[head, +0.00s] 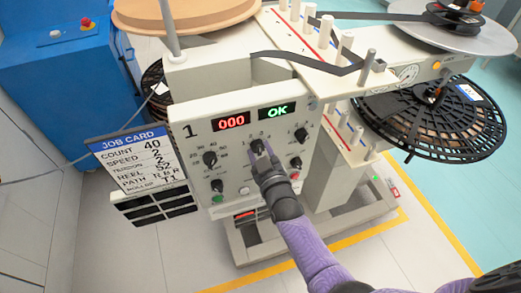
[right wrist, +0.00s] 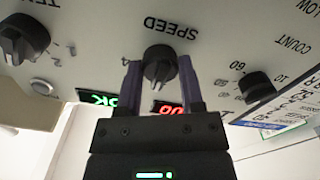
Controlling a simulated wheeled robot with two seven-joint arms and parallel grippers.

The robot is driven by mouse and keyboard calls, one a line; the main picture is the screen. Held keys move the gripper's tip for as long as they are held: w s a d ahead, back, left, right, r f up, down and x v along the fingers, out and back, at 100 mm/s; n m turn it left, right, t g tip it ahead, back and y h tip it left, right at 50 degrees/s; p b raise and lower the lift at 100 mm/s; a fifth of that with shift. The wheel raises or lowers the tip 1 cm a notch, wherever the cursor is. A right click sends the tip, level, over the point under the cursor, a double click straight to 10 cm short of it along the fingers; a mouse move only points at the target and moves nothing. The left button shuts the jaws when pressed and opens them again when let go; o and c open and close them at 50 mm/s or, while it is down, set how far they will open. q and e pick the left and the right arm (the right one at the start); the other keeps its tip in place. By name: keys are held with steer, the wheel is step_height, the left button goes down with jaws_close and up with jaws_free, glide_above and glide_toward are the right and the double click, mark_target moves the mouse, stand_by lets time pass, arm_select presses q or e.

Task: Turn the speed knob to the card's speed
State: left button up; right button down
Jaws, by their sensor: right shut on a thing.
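The speed knob (head: 257,145) is a black knob on the white panel (head: 192,128) of station 1. In the right wrist view the knob (right wrist: 160,65), seen upside down beside its SPEED label, sits between my right fingers. Its pale pointer mark points down in that view, towards the panel's displays. The numbers around it are too small or hidden to read surely. My right gripper (head: 262,160) is shut on the knob. The job card (head: 138,165) stands left of the panel; its speed figure looks like 2, but is small. My left gripper is not in view.
The count knob (head: 210,158) and tension knob (head: 301,135) flank the speed knob closely. More knobs and buttons sit below. A black reel (head: 430,115) is at right.

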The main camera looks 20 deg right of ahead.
steer(key=n, duration=0.3)
steer(key=shift+n, duration=0.3)
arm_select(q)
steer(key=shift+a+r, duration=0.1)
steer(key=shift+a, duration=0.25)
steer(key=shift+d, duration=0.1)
arm_select(e)
steer(key=shift+n, duration=0.3)
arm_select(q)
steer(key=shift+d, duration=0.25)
arm_select(e)
steer(key=shift+c, duration=1.1)
jaws_free()
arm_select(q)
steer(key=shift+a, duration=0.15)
arm_select(e)
steer(key=shift+s, duration=0.1)
arm_select(q)
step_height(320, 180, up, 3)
steer(key=p, duration=0.2)
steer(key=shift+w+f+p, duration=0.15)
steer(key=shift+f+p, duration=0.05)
steer(key=shift+p, duration=0.15)
arm_select(e)
steer(key=s, duration=0.9)
steer(key=shift+s+d, duration=0.2)
steer(key=shift+s, duration=0.2)
